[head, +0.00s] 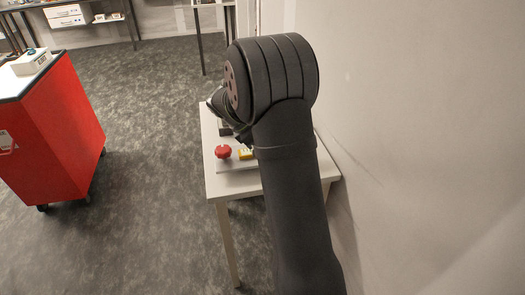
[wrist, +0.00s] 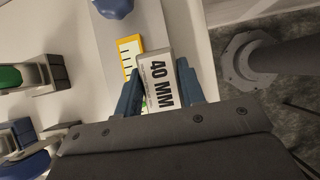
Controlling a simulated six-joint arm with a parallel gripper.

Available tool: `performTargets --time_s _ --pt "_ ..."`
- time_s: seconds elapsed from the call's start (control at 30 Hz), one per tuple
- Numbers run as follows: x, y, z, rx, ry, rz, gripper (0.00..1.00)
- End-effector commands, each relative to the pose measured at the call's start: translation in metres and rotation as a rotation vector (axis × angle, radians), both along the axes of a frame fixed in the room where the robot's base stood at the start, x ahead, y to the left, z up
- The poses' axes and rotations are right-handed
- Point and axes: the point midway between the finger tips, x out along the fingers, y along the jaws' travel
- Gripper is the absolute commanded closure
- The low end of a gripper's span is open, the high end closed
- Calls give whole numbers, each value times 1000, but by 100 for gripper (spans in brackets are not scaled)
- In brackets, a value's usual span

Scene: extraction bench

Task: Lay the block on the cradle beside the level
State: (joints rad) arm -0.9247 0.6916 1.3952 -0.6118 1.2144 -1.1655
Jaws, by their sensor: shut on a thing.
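In the wrist view, a pale grey block (wrist: 160,82) marked "40 MM" sits between the two blue fingers of my gripper (wrist: 160,88), which is shut on it. A yellow-edged piece with a white face and dark marks (wrist: 129,52), perhaps the level, lies just left of the block. A small green spot shows low between the block and the left finger. I cannot make out the cradle for certain.
A white table (head: 213,185) stands against the right wall. A red knob-like object (head: 223,152) sits on it. In the wrist view, grey holders (wrist: 52,68), one with a green piece (wrist: 10,77), stand at left. A red cart (head: 60,130) stands apart across the floor.

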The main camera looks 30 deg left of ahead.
Motion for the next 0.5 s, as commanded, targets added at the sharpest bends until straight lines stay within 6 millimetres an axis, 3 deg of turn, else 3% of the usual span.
performTargets --time_s 0.17,0.5 --pt "0 -1 -25 -2 1 0 96" --pt "0 -1 -28 -1 0 -1 96"
